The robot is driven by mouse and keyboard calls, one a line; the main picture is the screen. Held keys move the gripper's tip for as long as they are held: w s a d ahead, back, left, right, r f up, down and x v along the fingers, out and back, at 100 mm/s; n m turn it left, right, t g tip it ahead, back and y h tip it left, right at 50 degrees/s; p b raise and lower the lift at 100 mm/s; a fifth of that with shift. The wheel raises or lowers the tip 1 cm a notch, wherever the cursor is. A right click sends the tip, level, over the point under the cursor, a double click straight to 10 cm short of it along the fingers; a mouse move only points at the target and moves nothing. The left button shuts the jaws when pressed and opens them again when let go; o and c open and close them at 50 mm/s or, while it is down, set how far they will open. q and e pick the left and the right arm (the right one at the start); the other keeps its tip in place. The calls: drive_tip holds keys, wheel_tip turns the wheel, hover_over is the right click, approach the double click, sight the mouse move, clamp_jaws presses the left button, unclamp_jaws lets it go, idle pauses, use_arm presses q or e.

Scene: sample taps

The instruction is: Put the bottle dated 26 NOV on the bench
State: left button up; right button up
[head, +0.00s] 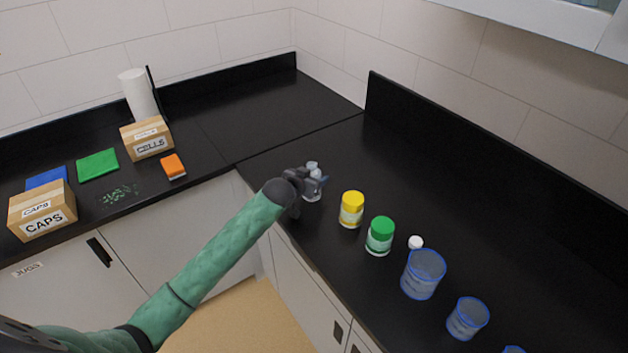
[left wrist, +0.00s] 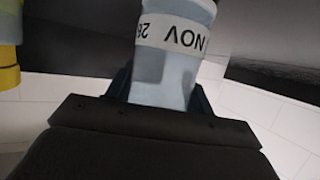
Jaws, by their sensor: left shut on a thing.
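The bottle (head: 313,189) is clear and pale, with a white band. In the left wrist view the bottle (left wrist: 163,85) shows the print "26 NOV" upside down on that band. My left gripper (head: 308,182) is shut around the bottle, over the black bench (head: 345,290) near its inner corner. The gripper covers part of the bottle, and I cannot tell whether its base touches the bench. My right gripper is not in view.
A yellow-lidded jar (head: 351,210), a green-lidded jar (head: 380,236), a small white cap (head: 415,242) and blue-rimmed beakers (head: 423,275) line the bench to the right. Boxes marked CELLS (head: 147,140) and CAPS (head: 42,212) stand left. The bench behind the gripper is clear.

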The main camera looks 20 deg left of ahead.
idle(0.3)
use_arm(q)
drive_tip(key=o, duration=1.1)
drive_tip(key=shift+f, duration=0.1)
drive_tip(key=shift+s+r, duration=0.15)
drive_tip(key=shift+r, duration=0.1)
drive_tip(key=shift+s+a+r+p, duration=0.1)
drive_tip(key=shift+s+r+p, duration=0.05)
drive_tip(key=shift+s+p, duration=0.3)
drive_tip(key=shift+p+v, duration=3.05)
drive_tip(key=shift+v, duration=2.3)
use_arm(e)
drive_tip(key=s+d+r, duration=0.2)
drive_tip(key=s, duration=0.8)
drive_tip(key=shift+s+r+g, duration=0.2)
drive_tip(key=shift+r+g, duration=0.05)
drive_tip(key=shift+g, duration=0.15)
